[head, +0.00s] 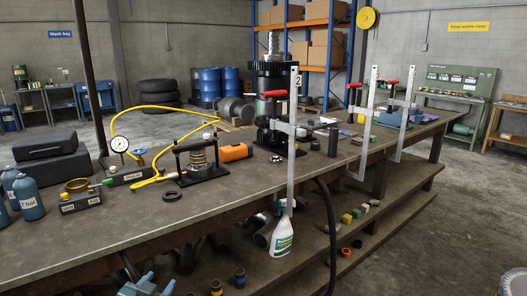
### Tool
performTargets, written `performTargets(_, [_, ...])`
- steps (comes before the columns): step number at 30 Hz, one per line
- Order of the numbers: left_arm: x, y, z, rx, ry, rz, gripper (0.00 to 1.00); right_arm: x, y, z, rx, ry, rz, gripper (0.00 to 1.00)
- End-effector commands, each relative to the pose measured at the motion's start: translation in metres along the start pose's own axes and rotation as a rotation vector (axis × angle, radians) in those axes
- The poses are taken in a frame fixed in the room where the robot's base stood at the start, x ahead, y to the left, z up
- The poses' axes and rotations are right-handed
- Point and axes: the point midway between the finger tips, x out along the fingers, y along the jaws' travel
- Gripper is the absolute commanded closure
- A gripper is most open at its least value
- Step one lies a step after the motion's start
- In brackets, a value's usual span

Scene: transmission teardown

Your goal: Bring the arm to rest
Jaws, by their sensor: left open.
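My left gripper (146,286) shows at the bottom edge, left of centre, cut off by the frame. It is open, with nothing seen between its fingers. It is in front of the long workbench (130,238), lower than the bench top and apart from what stands on it. Most of my left arm is out of view. A small pale part at the bottom right corner may be mine; my right gripper cannot be made out.
The bench top holds blue bottles (27,197), a gauge (119,145), a black press frame (199,161), an orange case (236,152) and a tall black transmission (274,100). Clamps overhang the front edge. A spray bottle (282,237) shows below it.

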Motion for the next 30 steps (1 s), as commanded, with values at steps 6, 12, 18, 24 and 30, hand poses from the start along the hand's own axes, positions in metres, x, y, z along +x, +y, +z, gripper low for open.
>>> performTargets(6, [-0.105, 0.103, 0.089, -0.082, -0.139, 0.158, 0.54, 0.000, 0.000, 0.000, 0.000, 0.000, 0.000, 0.55])
performTargets(12, [-0.194, 0.158, 0.123, -0.171, -0.239, 0.245, 0.54, 0.000, 0.000, 0.000, 0.000, 0.000, 0.000, 0.55])
performTargets(18, [-0.232, 0.176, 0.130, -0.215, -0.281, 0.274, 0.54, 0.000, 0.000, 0.000, 0.000, 0.000, 0.000, 0.55])
performTargets(24, [-0.235, 0.178, 0.130, -0.218, -0.286, 0.277, 0.54, 0.000, 0.000, 0.000, 0.000, 0.000, 0.000, 0.55])
performTargets(30, [-0.235, 0.178, 0.131, -0.217, -0.286, 0.277, 0.54, 0.000, 0.000, 0.000, 0.000, 0.000, 0.000, 0.55])
